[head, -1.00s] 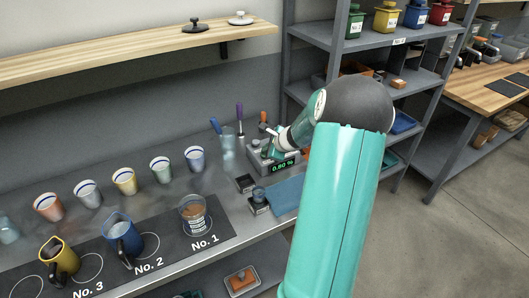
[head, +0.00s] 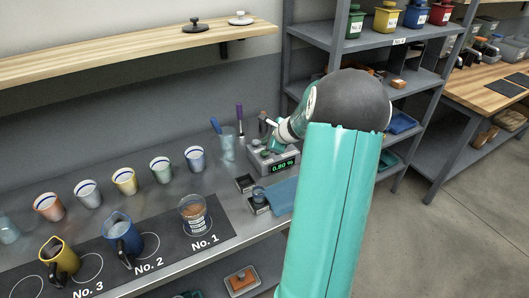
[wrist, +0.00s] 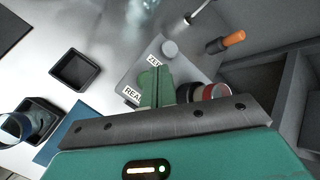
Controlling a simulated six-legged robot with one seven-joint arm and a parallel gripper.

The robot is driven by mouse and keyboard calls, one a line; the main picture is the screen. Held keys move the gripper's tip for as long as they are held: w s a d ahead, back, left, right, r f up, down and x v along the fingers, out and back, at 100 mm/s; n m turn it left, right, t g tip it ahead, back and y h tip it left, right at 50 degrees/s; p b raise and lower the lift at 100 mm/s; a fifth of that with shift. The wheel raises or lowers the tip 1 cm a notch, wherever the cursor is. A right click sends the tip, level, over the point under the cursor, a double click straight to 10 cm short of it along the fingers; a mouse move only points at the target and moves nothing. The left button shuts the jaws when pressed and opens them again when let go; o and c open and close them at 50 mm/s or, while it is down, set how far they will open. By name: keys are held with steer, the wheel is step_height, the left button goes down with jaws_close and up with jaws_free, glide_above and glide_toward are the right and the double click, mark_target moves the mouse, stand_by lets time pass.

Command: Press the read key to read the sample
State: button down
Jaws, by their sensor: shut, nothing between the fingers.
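The grey meter box (head: 287,157) stands on the bench with a lit green display (head: 284,166) that seems to read 0.80 %. In the wrist view its top (wrist: 135,75) carries a ZERO label and a round grey key (wrist: 169,47) by it. A partly covered READ label (wrist: 131,94) is beside my fingers; the read key itself is hidden behind them. My gripper (wrist: 155,82) is shut and empty, its green fingertips over the meter's top. It also shows in the head view (head: 273,146). I cannot tell whether the fingertips touch the key.
A dark round part and a red-rimmed one (wrist: 212,92) sit close right of my fingers. Black square holders (wrist: 75,70) and a blue cloth (head: 283,196) lie nearby. A glass with tools (head: 227,145) stands left of the meter. Cups (head: 124,181) and jugs line the bench.

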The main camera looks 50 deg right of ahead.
mark_target(266, 153)
steer(key=shift+r, duration=1.8)
steer(key=shift+a, duration=0.15)
steer(key=s+a+r+n+g+y, duration=0.1)
steer(key=a+r+n, duration=0.35)
steer(key=a, duration=0.55)
steer(key=s+a+r+n+g, duration=0.1)
steer(key=a+r+n, duration=0.3)
steer(key=a, duration=0.5)
steer(key=s+a+r+n+g+y, duration=0.1)
steer(key=a+r+n, duration=0.2)
steer(key=a+n, duration=0.5)
steer(key=s+a+r+n+h, duration=0.1)
steer(key=s+a+n, duration=1)
steer(key=s+a, duration=0.4)
steer(key=s, duration=0.2)
steer(key=shift+s+r+n+g, duration=0.25)
steer(key=shift+s+n+g, duration=0.05)
steer(key=shift+n, duration=0.05)
